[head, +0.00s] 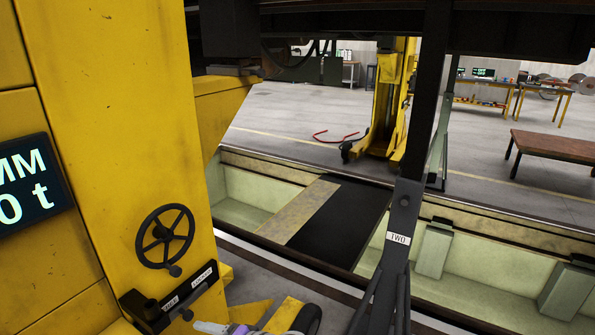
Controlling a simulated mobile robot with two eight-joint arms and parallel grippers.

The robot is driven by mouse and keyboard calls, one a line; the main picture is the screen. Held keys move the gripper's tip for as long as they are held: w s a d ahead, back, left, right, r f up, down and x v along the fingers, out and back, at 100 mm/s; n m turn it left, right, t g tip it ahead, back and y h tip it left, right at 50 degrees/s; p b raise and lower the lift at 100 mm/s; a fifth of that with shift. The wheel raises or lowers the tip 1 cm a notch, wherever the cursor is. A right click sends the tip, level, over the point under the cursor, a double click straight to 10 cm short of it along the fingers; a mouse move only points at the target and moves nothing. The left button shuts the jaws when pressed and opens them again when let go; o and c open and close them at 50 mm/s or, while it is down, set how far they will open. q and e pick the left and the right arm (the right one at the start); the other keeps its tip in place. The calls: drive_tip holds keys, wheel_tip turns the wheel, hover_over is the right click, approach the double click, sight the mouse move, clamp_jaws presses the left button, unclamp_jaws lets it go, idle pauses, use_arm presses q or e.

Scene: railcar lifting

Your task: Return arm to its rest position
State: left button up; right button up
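A small part of one of my grippers (213,327), white and purple, shows at the bottom edge, left of centre. I cannot tell which arm it belongs to or whether its fingers are open or shut. Its tip lies just right of a lever knob on the yellow lifting jack (100,120). I cannot tell whether they touch. The rest of the arm is below the picture, and the other gripper is not seen. The jack carries a black handwheel (165,236), a labelled black lever plate (170,297) and a green-lit display (27,185).
A dark post with a "TWO" label (398,238) stands right of centre. Behind it runs an inspection pit (480,290), bridged by a dark plate (335,225). Another yellow jack (388,105) and a brown bench (555,152) stand beyond. The dark railcar underside (340,20) hangs overhead.

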use_arm(q)
drive_tip(key=s+d+n+h+p, duration=0.1)
drive_tip(key=s+n+h+p, duration=0.4)
drive_tip(key=s+h, duration=0.6)
drive_tip(key=s+p, duration=0.2)
drive_tip(key=s, duration=0.5)
drive_tip(key=shift+s+d+g+h, duration=0.15)
drive_tip(key=shift+g+h, duration=0.15)
drive_tip(key=shift+g, duration=0.1)
